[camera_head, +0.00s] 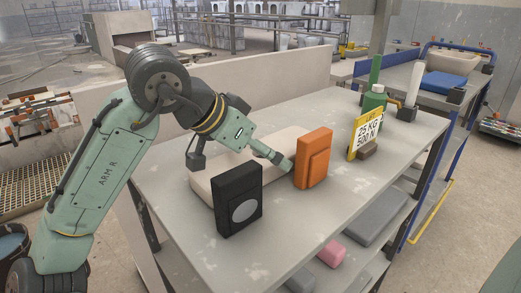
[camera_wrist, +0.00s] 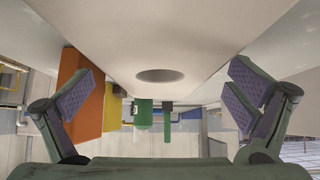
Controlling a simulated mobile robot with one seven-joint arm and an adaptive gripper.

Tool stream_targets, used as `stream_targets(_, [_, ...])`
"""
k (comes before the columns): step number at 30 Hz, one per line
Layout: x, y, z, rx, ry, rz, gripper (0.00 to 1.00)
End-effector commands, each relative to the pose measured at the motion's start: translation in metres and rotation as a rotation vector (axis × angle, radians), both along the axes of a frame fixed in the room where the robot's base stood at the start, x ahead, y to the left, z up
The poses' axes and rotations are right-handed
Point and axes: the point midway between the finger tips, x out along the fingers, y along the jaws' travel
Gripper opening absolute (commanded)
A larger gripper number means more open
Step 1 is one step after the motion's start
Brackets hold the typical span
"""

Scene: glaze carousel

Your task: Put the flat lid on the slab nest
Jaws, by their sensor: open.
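A pale beige slab (camera_head: 205,180) lies on the grey table behind the black box. In the wrist view the pale slab (camera_wrist: 120,50) fills the upper middle, with a round dark recess (camera_wrist: 160,75) in it; this may be the slab nest. My gripper (camera_head: 240,160) is over the slab, its two fingers spread apart. The wrist view shows my gripper (camera_wrist: 163,92) open, with the recess between the fingers and nothing held. I cannot pick out the flat lid for certain; a grey disc (camera_head: 244,211) shows on the front of the black box.
The black box (camera_head: 225,185) stands in front of the slab, and an orange box (camera_head: 314,158) stands close to the right finger. The table's front (camera_head: 255,255) is clear.

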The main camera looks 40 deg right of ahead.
Motion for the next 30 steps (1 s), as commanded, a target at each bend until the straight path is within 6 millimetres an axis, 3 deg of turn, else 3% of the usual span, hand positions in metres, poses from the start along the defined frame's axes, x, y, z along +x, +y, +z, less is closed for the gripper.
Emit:
stream_targets(5, [0.000,0.013,0.015,-0.002,-0.001,0.002,0.99])
stream_targets(18, [-0.005,0.074,0.076,-0.002,-0.001,0.001,0.99])
stream_targets(30, [-0.007,0.085,0.087,0.000,-0.001,-0.001,0.99])
